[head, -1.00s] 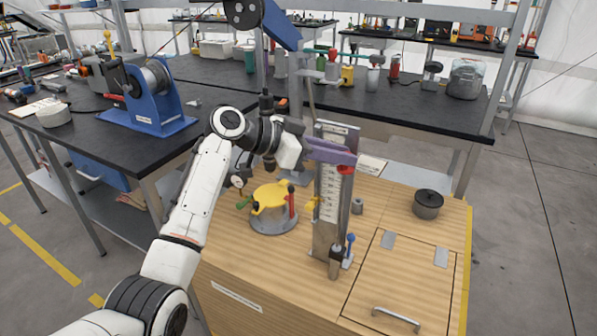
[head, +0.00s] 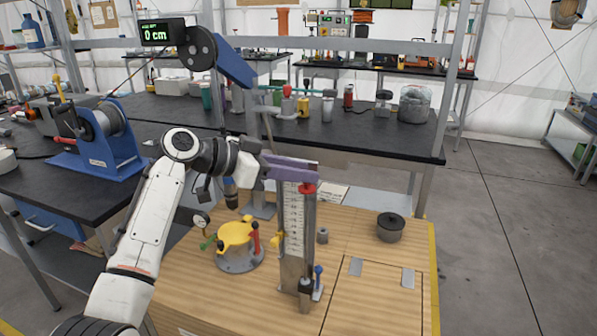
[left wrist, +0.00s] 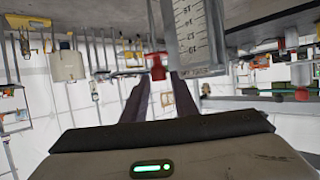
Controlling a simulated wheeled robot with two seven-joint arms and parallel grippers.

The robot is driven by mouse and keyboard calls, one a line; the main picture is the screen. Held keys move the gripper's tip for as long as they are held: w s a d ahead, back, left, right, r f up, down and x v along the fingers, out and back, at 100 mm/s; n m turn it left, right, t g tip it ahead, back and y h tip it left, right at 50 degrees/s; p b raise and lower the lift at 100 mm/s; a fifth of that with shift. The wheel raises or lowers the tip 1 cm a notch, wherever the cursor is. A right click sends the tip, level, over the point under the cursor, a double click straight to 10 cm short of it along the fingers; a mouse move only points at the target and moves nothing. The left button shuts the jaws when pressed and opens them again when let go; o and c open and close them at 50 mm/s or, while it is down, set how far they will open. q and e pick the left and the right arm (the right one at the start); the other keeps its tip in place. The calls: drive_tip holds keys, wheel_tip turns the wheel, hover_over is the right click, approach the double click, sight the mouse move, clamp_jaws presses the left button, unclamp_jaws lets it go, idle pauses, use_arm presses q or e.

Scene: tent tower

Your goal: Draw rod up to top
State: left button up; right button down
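A grey column with a white scale plate (head: 293,220) stands upright on the wooden bench. A red knob (head: 308,188) shows at its upper right side, at the head of the rod. My left gripper (head: 302,168) reaches in from the left across the top of the column. Its purple fingers lie just above the red knob in this view. In the left wrist view the fingers (left wrist: 161,80) close in on both sides of the red knob (left wrist: 157,68); they look shut on it. The scale plate (left wrist: 195,40) is right beside. My right gripper is not in view.
A yellow-topped fixture (head: 236,238) stands left of the column. A display (head: 162,32) reads 0 cm. A blue winch (head: 100,145) sits on the left black table.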

use_arm(q)
drive_tip(key=b+v, duration=0.1)
drive_tip(key=v, duration=0.9)
drive_tip(key=shift+r+b, duration=0.15)
drive_tip(key=shift+b, duration=0.15)
drive_tip(key=shift+s+a, duration=0.1)
drive_tip(key=s+a+f+n+t+y, duration=0.1)
drive_tip(key=s+a+f+n+y, duration=0.15)
drive_tip(key=f, duration=0.85)
drive_tip(key=s+a+f+n+y, duration=0.1)
drive_tip(key=f+n, duration=0.2)
drive_tip(key=f, duration=0.7)
drive_tip(key=s+a+f+n+t+y, duration=0.1)
drive_tip(key=s+a+f+n+y, duration=0.1)
drive_tip(key=f, duration=0.9)
drive_tip(key=s+a+f+n+y, duration=0.3)
drive_tip(key=s+f, duration=0.9)
drive_tip(key=s+f+y, duration=0.1)
drive_tip(key=s+f, duration=0.3)
drive_tip(key=s, duration=1.3)
drive_tip(key=shift+a+f+t, duration=0.25)
drive_tip(key=shift+a+t, duration=0.15)
drive_tip(key=shift+a, duration=0.1)
drive_tip(key=shift+s+n+y, duration=0.1)
drive_tip(key=shift+n+y, duration=0.15)
